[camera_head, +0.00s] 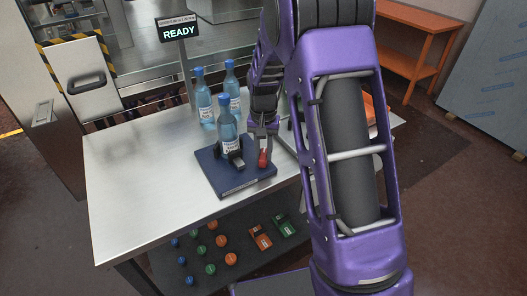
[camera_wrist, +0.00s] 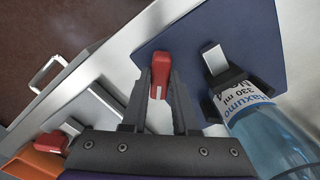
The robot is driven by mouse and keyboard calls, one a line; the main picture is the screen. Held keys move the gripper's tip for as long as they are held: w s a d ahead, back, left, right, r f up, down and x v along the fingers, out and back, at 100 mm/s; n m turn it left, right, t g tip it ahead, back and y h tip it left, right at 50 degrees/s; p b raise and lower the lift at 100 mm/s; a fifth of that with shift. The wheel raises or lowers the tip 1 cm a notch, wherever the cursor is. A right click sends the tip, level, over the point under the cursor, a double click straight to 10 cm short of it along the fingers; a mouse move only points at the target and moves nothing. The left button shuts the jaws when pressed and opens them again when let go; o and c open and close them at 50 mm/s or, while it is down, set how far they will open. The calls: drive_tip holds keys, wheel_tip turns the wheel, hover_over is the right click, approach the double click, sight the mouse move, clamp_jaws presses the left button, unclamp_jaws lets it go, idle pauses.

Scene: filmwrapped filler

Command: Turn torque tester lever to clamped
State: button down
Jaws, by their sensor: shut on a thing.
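The torque tester has a dark blue base plate (camera_head: 238,184) on the metal table, also large in the wrist view (camera_wrist: 262,40). A labelled blue bottle (camera_head: 229,140) stands upright on it between dark jaws; in the wrist view the bottle (camera_wrist: 268,135) is at the right. The red lever (camera_head: 263,160) is at the plate's right side. In the wrist view the lever (camera_wrist: 159,76) lies between the dark fingers of my gripper (camera_wrist: 162,84), which is shut on it. In the head view my gripper (camera_head: 263,138) comes down onto the lever from above.
Two more blue bottles (camera_head: 205,104) (camera_head: 231,85) stand behind the tester. A sign (camera_head: 178,30) reads READY. Orange parts (camera_head: 370,108) lie right of my forearm. The shelf below holds several coloured caps (camera_head: 221,241). The table's left part is clear.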

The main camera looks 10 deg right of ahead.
sight(264, 154)
drive_tip(key=shift+m, duration=0.6)
drive_tip(key=c, duration=0.7)
unclamp_jaws()
wheel_tip(264, 154, up, 18)
drive_tip(key=shift+f+p, duration=0.25)
drive_tip(key=shift+p, duration=0.45)
